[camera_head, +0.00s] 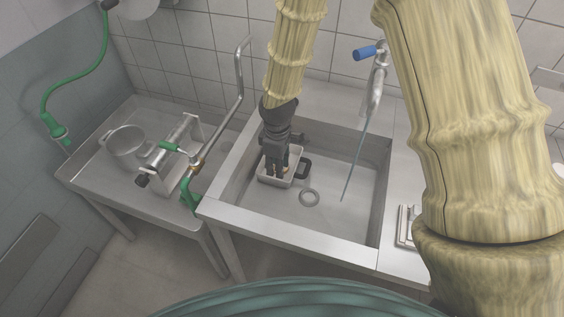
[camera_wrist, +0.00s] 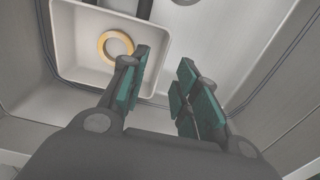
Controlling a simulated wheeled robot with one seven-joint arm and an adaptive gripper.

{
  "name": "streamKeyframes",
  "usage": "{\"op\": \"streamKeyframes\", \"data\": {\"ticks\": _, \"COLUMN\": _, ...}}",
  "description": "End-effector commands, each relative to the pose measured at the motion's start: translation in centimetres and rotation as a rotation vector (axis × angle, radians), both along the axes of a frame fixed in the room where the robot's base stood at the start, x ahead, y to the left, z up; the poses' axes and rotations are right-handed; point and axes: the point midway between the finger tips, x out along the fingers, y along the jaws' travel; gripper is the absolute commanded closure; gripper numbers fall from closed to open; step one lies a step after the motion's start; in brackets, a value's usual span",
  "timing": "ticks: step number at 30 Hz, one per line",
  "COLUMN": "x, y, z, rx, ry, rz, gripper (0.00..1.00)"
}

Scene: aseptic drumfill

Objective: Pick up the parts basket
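The parts basket (camera_head: 270,182) is a small, light, rectangular tray on the sink floor, towards the left wall of the sink. In the wrist view the basket (camera_wrist: 78,48) holds a tan ring (camera_wrist: 116,46), and a dark handle (camera_wrist: 145,9) shows at its rim. My gripper (camera_head: 279,172) points down over the basket and hides part of it. In the wrist view my gripper (camera_wrist: 165,62) is open, with nothing between its fingers. The left finger overlaps the basket's interior and the right finger appears outside its right wall. Whether either touches the basket is unclear.
The steel sink (camera_head: 330,215) has raised walls around the basket. A side table (camera_head: 90,175) at left holds a pot (camera_head: 126,143) and a metal fixture (camera_head: 170,165).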

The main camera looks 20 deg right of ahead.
Motion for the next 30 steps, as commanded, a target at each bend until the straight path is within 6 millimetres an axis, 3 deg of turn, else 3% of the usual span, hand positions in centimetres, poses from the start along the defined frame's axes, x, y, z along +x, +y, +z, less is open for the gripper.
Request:
{"op": "streamKeyframes", "data": {"ticks": 11, "x": 2.3, "y": 0.4, "z": -3.8, "rx": 0.0, "ry": 0.03, "rz": 0.006, "gripper": 0.69}}
{"op": "streamKeyframes", "data": {"ticks": 24, "x": 2.0, "y": 0.4, "z": -8.0, "rx": 0.0, "ry": 0.032, "rz": 0.006, "gripper": 0.69}}
{"op": "streamKeyframes", "data": {"ticks": 30, "x": 2.1, "y": 0.4, "z": -8.8, "rx": 0.0, "ry": 0.032, "rz": 0.006, "gripper": 0.69}}
